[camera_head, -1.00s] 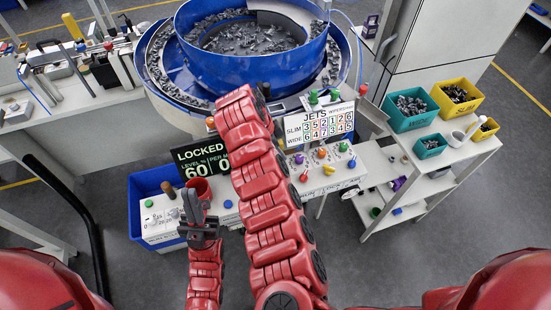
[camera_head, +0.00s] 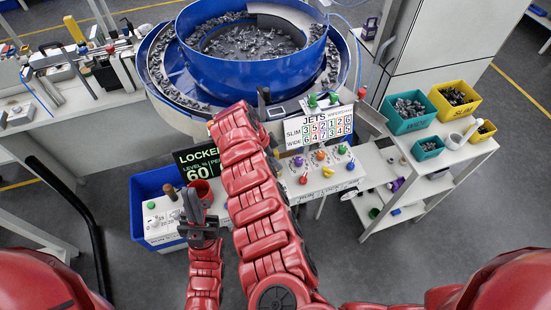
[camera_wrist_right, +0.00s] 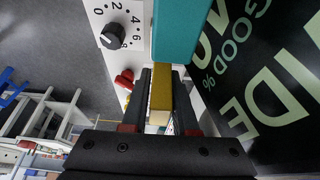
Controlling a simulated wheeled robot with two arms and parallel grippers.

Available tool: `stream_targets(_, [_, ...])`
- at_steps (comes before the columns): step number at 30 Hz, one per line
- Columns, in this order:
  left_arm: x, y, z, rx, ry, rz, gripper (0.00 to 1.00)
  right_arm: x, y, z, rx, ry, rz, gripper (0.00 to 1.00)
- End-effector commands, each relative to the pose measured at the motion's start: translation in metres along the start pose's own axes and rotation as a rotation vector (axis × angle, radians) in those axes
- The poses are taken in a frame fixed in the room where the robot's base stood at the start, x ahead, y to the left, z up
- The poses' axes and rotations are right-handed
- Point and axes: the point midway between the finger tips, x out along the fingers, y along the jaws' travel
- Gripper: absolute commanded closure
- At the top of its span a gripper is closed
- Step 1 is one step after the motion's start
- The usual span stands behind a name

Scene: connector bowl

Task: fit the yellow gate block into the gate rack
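In the right wrist view, my right gripper (camera_wrist_right: 162,112) has its two dark fingers closed on the sides of a narrow yellow gate block (camera_wrist_right: 161,92). A teal block-like part (camera_wrist_right: 181,32) lies just beyond the yellow block; I cannot tell whether they touch. In the head view, my right arm hides the right gripper and the yellow block. I cannot make out the gate rack for certain in either view.
A panel with a dial (camera_wrist_right: 112,36) and a dark display (camera_wrist_right: 270,70) flank the right gripper. A blue bowl feeder (camera_head: 245,60) stands behind. The control console (camera_head: 325,180) carries coloured knobs. A shelf cart (camera_head: 430,165) with bins is at the right.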

Motion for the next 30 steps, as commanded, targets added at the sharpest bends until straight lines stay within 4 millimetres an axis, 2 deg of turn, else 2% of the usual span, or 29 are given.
stream_targets(11, [0.004,0.0,-0.001,0.0,0.0,0.0,1.0,-0.005,0.0,-0.002,0.0,0.0,0.0,0.65])
stream_targets(14, [-0.004,0.0,0.001,0.0,0.0,0.0,1.0,-0.012,-0.001,0.0,0.001,0.0,-0.004,0.65])
stream_targets(25, [-0.032,0.002,0.005,0.0,0.0,0.0,1.0,-0.086,-0.002,0.0,0.003,-0.003,-0.007,0.65])
stream_targets(30, [-0.033,0.002,0.005,0.0,0.0,0.0,1.0,-0.111,-0.001,0.0,0.001,-0.005,-0.002,0.65])
